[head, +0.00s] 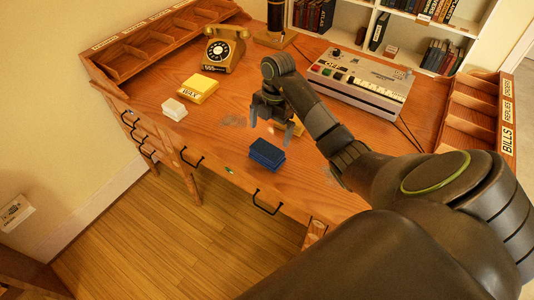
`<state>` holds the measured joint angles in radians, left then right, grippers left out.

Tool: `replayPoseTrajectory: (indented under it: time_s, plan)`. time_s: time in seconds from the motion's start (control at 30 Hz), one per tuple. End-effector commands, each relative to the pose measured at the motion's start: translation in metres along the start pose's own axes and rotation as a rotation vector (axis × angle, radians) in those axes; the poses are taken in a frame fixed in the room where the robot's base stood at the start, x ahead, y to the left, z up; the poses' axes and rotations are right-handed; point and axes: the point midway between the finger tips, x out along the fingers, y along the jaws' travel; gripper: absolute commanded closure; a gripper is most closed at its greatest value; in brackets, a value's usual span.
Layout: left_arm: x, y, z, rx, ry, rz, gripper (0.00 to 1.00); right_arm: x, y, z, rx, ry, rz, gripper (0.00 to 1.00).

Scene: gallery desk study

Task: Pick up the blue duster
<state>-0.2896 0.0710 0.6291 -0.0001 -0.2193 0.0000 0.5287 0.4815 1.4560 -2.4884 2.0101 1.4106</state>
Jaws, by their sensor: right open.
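The blue duster (266,154) is a dark blue block near the front edge of the wooden desk (195,130). My right gripper (270,132) is just behind and above it, with its fingers pointing down and apart. I cannot tell whether a fingertip touches the duster. My left gripper does not show.
A yellow box (199,89), a white block (174,109) and an old telephone (225,48) stand to the left. A grey machine with keys (360,82) stands at the back right. Labelled wooden trays (150,45) line the desk's left end. A yellow item is partly hidden behind my gripper.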

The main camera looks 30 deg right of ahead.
Motion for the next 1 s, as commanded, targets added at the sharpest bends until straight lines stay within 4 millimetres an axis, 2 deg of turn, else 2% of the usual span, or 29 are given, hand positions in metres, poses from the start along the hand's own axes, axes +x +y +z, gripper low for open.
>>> replayPoseTrajectory:
  time_s: [0.03, 0.1, 0.43, 0.57, 0.63, 0.8, 1.0]
  plan:
    - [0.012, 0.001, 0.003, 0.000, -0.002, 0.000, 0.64, 0.013, 0.000, 0.001, 0.000, 0.000, 0.000, 0.00]
    - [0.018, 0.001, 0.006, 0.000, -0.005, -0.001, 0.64, 0.020, 0.000, 0.001, 0.000, 0.000, 0.000, 0.00]
    - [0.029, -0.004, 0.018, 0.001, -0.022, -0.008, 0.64, 0.034, 0.000, 0.000, 0.000, 0.000, 0.000, 0.00]
    - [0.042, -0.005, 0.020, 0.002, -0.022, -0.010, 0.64, 0.048, -0.001, 0.000, 0.000, 0.001, 0.000, 0.00]
    - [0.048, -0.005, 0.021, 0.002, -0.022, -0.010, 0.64, 0.062, -0.001, 0.000, 0.000, 0.001, -0.001, 0.00]
    - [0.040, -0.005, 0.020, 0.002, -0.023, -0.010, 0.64, 0.076, -0.001, -0.001, 0.001, 0.001, -0.002, 0.00]
    - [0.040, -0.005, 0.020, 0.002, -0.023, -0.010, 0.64, 0.078, -0.001, -0.001, -0.001, 0.000, 0.000, 0.00]
